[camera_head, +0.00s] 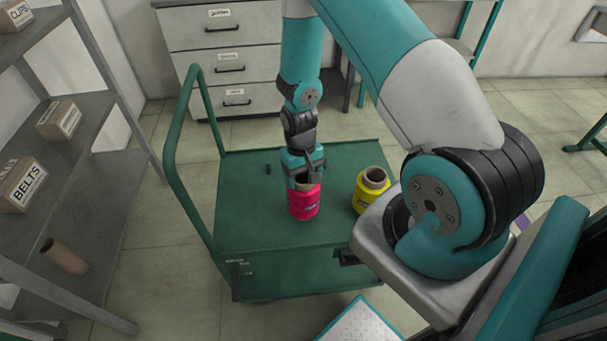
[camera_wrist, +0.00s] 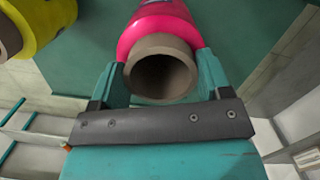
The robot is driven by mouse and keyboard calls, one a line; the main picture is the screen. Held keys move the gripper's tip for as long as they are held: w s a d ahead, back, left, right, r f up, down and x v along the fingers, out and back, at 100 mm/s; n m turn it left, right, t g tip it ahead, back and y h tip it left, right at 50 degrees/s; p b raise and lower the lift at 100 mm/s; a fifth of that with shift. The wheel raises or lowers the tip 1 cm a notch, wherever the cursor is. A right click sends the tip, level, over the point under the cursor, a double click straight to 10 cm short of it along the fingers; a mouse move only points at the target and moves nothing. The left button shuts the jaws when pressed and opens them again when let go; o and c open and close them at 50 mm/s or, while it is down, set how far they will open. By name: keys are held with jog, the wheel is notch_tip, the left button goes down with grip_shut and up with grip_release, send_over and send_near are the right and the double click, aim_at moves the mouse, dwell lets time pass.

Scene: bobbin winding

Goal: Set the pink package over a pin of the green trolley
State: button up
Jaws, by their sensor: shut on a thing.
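The pink package (camera_head: 304,205) is a pink-wound spool on a brown cardboard tube. It looks upright over the middle of the green trolley's top (camera_head: 240,215). My gripper (camera_head: 304,183) is shut on the top of its tube. In the wrist view my gripper (camera_wrist: 161,75) has a finger on each side of the tube's open end, and the pink package (camera_wrist: 150,22) extends beyond. A small dark pin (camera_head: 268,169) stands on the trolley behind and left of it. The package's underside is hidden, so I cannot tell whether it touches the trolley or sits around a pin.
A yellow package (camera_head: 371,192) stands on the trolley to the right, close by; it also shows in the wrist view (camera_wrist: 32,22). The trolley's tall green handle (camera_head: 172,160) is on the left. A shelf with boxes (camera_head: 60,120) stands further left, and drawers (camera_head: 225,70) are behind.

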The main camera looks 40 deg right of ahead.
jog(key=shift+f, duration=0.1)
jog(key=shift+f+b, duration=0.9)
jog(key=shift+f, duration=0.2)
jog(key=o, duration=1.5)
jog(key=shift+c, duration=0.2)
jog(key=shift+r, duration=0.1)
notch_tip(320, 180, up, 17)
jog(key=w, duration=0.2)
jog(key=shift+d+b, duration=0.25)
jog(key=shift+b, duration=0.1)
jog(key=shift+r, duration=0.1)
